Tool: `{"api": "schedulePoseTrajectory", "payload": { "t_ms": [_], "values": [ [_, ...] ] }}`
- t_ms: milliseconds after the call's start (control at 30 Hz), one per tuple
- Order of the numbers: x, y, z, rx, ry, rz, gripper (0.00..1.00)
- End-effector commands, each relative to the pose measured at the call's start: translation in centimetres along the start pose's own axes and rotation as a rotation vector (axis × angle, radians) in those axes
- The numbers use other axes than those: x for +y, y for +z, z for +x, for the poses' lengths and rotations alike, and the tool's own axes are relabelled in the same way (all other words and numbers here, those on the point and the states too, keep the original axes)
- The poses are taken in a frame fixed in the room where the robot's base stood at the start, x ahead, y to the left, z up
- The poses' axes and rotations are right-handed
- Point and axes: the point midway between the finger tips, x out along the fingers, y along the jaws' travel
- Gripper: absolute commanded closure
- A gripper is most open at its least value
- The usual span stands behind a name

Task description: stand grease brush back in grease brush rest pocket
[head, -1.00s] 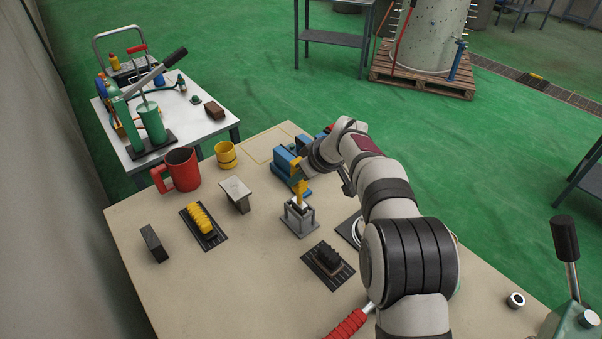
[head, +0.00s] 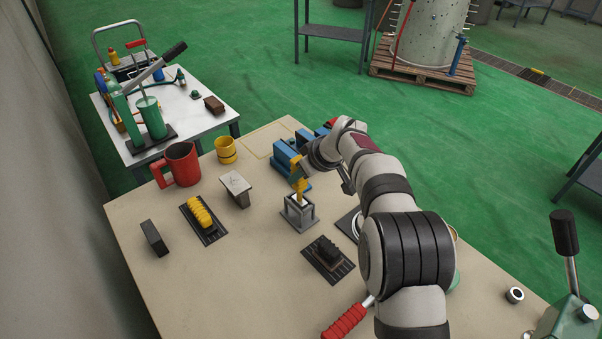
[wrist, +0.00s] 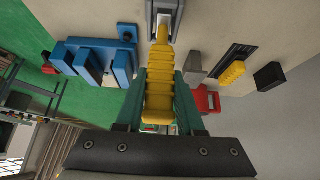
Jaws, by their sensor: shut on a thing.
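The grease brush has a ridged yellow handle (wrist: 158,100), which also shows in the head view (head: 299,187). My gripper (wrist: 160,82) is shut on this handle, with a green finger on each side. The brush's lower end points into the grey grease brush rest (head: 300,213), a small open frame on the bench. The rest is at the top centre of the wrist view (wrist: 164,8). A pale part of the brush shows at the rest's opening. How deep it sits, and whether it touches the bottom, I cannot tell.
A blue vise-like block (head: 287,158) stands just behind the rest. A black brush on a dark mat (head: 328,253) lies in front. A grey block (head: 235,188), yellow brush (head: 200,212), red jug (head: 181,163) and yellow mug (head: 226,150) stand left.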

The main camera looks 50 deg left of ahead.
Motion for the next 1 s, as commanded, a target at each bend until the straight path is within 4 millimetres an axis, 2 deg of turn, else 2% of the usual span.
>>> {"api": "schedulePoseTrajectory", "payload": {
  "t_ms": [933, 967, 1000],
  "values": [
    [0.0, 0.9, 1.5, 0.0, 0.0, 0.0, 1.0],
    [0.0, 0.9, 1.5, 0.0, 0.0, 0.0, 0.61],
    [0.0, 0.9, 1.5, 0.0, 0.0, 0.0, 0.54]
  ]
}}
